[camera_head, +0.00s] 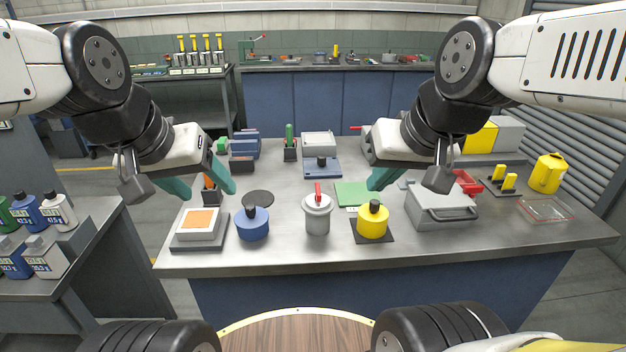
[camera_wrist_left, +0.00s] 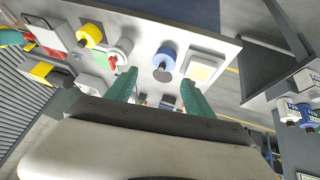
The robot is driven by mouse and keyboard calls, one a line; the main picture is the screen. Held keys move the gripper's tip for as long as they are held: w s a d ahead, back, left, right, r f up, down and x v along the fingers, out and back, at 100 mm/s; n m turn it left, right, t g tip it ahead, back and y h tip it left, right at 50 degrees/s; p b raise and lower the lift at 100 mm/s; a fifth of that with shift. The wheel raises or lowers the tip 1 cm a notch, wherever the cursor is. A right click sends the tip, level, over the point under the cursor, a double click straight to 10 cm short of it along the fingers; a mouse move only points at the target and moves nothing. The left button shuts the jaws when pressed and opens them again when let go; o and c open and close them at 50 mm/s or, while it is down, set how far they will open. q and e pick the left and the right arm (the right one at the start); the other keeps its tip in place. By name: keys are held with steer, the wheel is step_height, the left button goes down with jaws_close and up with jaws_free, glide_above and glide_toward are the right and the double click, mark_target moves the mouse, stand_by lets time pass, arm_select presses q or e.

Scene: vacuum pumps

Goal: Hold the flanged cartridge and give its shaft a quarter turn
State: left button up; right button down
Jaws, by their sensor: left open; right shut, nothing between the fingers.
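A grey canister with a wide top rim and a red lever (camera_head: 318,217) stands upright at the front middle of the bench. A blue cylinder with a black top stub (camera_head: 252,226) stands to its left, and a yellow cylinder with a black knob (camera_head: 372,225) to its right. I cannot tell for certain which is the flanged cartridge. My left gripper (camera_head: 208,193) is open and empty above the bench's left side; the left wrist view shows the blue cylinder (camera_wrist_left: 164,62) beyond its fingers (camera_wrist_left: 158,80). My right gripper (camera_head: 374,187) is shut and empty, above and behind the yellow cylinder.
A white block with an orange top (camera_head: 197,221) sits on a dark plate at the front left. A grey lidded case (camera_head: 440,212) stands at right. A black disc (camera_head: 258,197) and a green mat (camera_head: 350,188) lie behind the cylinders. The bench's front strip (camera_head: 290,262) is clear.

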arm_select(q)
steer(key=o, duration=0.3)
steer(key=shift+w+d+f+g, duration=0.15)
steer(key=shift+w+g, duration=0.15)
steer(key=shift+o, duration=1)
steer(key=w+d+f+n+g+h, duration=0.2)
steer(key=w+d+f+n+g, duration=0.1)
steer(key=w, duration=0.2)
steer(key=w+d+f+n+g+h, duration=0.2)
steer(key=w+d+f+n+g, duration=0.1)
steer(key=w, duration=0.3)
steer(key=shift+n, duration=0.8)
steer(key=n+g+h, duration=0.3)
steer(key=n+h, duration=0.2)
steer(key=n, duration=0.2)
glide_toward(314, 215)
steer(key=w+f, duration=0.1)
steer(key=w, duration=0.1)
steer(key=w+f, duration=0.2)
steer(key=shift+w+f, duration=0.1)
steer(key=shift+f, duration=0.2)
steer(key=shift+d+f, duration=0.3)
steer(key=shift+d, duration=0.1)
steer(key=shift+x, duration=4.6)
steer(key=shift+d+r, duration=0.1)
steer(key=shift+r, duration=0.05)
